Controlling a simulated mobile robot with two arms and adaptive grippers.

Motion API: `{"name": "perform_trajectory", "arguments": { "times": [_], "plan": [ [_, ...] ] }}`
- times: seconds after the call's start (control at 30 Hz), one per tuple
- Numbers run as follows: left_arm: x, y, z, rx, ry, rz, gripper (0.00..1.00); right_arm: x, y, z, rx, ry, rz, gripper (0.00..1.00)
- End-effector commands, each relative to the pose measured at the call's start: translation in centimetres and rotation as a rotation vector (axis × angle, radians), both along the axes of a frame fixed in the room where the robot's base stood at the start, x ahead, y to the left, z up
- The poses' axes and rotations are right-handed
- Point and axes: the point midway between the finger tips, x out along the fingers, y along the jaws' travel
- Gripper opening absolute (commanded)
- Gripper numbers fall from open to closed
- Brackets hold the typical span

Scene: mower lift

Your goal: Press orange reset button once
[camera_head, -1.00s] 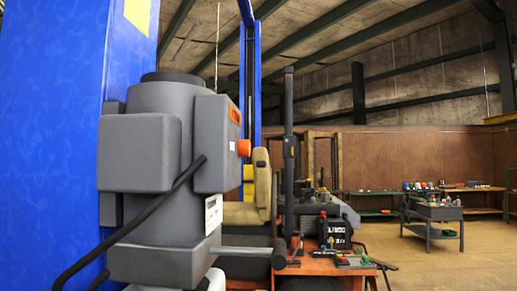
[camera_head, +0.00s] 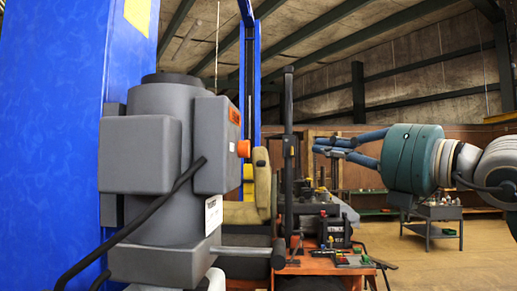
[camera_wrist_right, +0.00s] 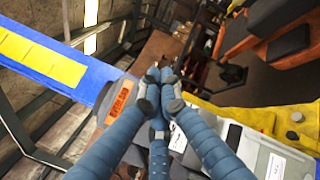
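The orange reset button (camera_head: 243,148) is a round knob. It sticks out from the right side of the grey control box (camera_head: 214,145), below an orange label (camera_head: 234,115). My right gripper (camera_head: 318,145) comes in from the right at about the button's height. Its blue fingers point left towards the box, with a clear gap in the picture between fingertips and button. In the wrist view the fingertips (camera_wrist_right: 160,88) are drawn together with nothing visible between them. The orange label (camera_wrist_right: 119,101) shows just left of the fingers there; I cannot make out the button. My left gripper is not in view.
A blue lift post (camera_head: 50,130) stands at the left behind the grey motor housing. A seat (camera_head: 262,185) and dark upright post (camera_head: 289,150) stand beyond the button. A grey workbench (camera_head: 436,213) is at the right.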

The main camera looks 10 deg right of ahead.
Motion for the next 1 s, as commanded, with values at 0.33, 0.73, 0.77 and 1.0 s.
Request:
{"name": "perform_trajectory", "arguments": {
  "times": [0.33,0.73,0.77,1.0],
  "plan": [
    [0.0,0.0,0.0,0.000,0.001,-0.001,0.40,-0.1,-0.1,0.2,-0.002,-0.004,-0.005,0.00],
    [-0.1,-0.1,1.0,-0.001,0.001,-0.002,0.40,0.9,3.9,0.4,-0.004,-0.004,-0.001,0.00],
    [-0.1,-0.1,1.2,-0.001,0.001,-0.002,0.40,1.1,4.3,0.4,-0.002,-0.004,-0.001,0.00],
    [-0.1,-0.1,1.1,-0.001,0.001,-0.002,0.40,1.9,7.1,0.1,0.000,-0.003,0.000,0.00]
  ]
}}
